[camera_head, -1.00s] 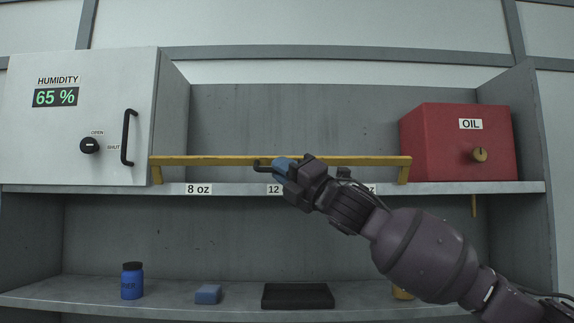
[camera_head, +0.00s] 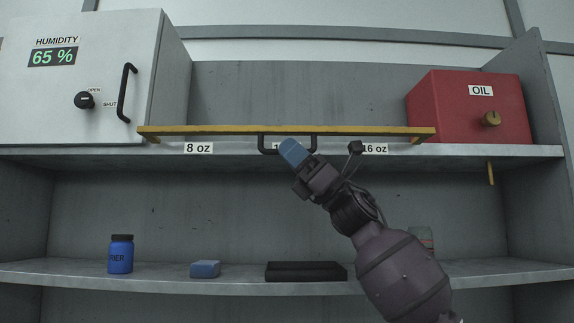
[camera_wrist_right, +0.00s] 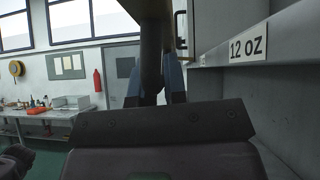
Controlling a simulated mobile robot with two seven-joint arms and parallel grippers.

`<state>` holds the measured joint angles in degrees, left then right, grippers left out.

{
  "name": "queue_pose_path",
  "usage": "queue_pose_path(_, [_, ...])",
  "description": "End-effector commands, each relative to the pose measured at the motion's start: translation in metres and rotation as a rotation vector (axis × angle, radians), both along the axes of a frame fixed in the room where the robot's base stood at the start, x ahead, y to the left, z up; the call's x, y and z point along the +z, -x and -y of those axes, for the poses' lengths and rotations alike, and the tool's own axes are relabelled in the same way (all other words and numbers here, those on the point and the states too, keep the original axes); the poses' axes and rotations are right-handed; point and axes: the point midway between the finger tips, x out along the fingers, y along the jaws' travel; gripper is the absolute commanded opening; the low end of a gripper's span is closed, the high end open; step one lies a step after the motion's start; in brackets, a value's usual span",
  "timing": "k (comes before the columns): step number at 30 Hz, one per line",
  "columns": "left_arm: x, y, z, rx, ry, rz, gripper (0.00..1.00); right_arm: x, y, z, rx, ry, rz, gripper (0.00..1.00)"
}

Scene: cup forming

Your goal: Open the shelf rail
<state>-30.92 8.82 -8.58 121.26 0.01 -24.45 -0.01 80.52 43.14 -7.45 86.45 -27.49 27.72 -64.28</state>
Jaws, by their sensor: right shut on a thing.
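The shelf rail is a yellow bar (camera_head: 220,131) along the front of the upper shelf, and it stands out from the shelf edge toward me. A black handle (camera_head: 264,146) hangs from its middle. My right gripper (camera_head: 291,152), with blue fingertips, is shut on this handle and hides part of it. In the right wrist view the blue fingertips (camera_wrist_right: 156,88) close around a dark upright bar (camera_wrist_right: 153,50). My left gripper is not in view.
Size labels sit on the upper shelf edge (camera_head: 480,151). A white humidity cabinet (camera_head: 60,100) is at left, a red OIL box (camera_head: 460,105) at right. The lower shelf holds a blue bottle (camera_head: 120,256), a blue sponge (camera_head: 205,269), a black tray (camera_head: 306,271) and a partly hidden jar (camera_head: 421,236).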

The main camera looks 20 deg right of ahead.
Motion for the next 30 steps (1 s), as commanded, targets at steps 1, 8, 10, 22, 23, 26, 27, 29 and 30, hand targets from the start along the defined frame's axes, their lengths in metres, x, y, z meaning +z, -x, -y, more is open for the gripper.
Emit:
queue_pose_path(1, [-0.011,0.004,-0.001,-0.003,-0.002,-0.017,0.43,-0.012,-0.008,0.000,0.001,0.005,0.017,0.00])
queue_pose_path(8, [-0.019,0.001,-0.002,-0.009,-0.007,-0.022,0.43,-0.013,-0.010,0.002,-0.001,0.037,0.129,0.00])
queue_pose_path(10, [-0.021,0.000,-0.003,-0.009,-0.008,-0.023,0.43,-0.013,-0.010,0.002,-0.001,0.044,0.150,0.00])
queue_pose_path(22, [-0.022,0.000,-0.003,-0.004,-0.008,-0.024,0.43,-0.010,-0.007,0.003,-0.001,0.054,0.192,0.00])
queue_pose_path(23, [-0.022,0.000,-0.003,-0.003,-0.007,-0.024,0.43,-0.010,-0.007,0.003,-0.001,0.054,0.192,0.00])
queue_pose_path(26, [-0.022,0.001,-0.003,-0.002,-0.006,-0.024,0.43,-0.009,-0.007,0.003,-0.001,0.054,0.192,0.00])
queue_pose_path(27, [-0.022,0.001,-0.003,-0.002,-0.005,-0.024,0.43,-0.009,-0.007,0.003,-0.001,0.054,0.192,0.00])
queue_pose_path(29, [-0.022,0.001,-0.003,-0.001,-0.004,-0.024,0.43,-0.009,-0.007,0.003,-0.001,0.054,0.192,0.16])
queue_pose_path(30, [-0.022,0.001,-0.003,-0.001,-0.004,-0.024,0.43,-0.009,-0.007,0.003,-0.001,0.054,0.192,0.22])
